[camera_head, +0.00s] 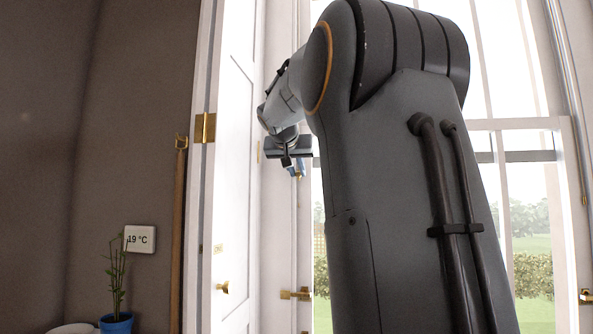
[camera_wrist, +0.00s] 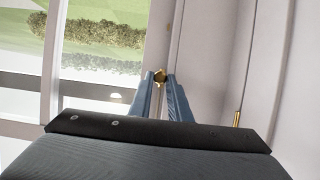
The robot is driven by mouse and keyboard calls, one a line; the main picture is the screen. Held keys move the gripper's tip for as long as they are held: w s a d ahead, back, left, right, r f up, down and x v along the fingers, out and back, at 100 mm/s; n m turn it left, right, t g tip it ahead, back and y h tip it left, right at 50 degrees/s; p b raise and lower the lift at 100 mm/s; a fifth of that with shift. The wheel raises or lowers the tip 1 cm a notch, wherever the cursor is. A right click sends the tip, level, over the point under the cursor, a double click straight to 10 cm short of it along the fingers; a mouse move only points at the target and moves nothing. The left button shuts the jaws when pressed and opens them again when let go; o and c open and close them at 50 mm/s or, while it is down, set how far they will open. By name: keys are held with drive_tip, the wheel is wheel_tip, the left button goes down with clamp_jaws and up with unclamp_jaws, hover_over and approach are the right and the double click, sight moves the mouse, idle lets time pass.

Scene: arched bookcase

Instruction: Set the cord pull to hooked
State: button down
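My gripper (camera_wrist: 160,78) reaches toward the white window frame, its two blue fingers pointing away from the wrist camera. A small brass piece (camera_wrist: 159,75) shows at the fingertips, between them or just beyond. It may be the cord pull or a fitting; I cannot tell which. I cannot tell whether the fingers touch it or are closed on it. In the head view my gripper (camera_head: 297,167) is small and partly hidden by my arm, beside the white frame, with a bit of brass just below it. No cord is clearly visible.
A white door or shutter panel (camera_head: 235,170) with brass hardware stands left of my arm. A wooden pole (camera_head: 178,240) leans at the dark wall. Tall windows (camera_head: 530,220) are behind.

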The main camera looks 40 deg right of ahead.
wheel_tip(320, 180, down, 8)
drive_tip(key=b, duration=0.8)
drive_tip(key=shift+b, duration=0.35)
drive_tip(key=c, duration=1.6)
unclamp_jaws()
drive_tip(key=shift+c, duration=0.2)
drive_tip(key=shift+r, duration=0.15)
drive_tip(key=b+v, duration=0.2)
drive_tip(key=v, duration=0.5)
drive_tip(key=shift+s+a+r, duration=0.2)
drive_tip(key=shift+s+a, duration=0.05)
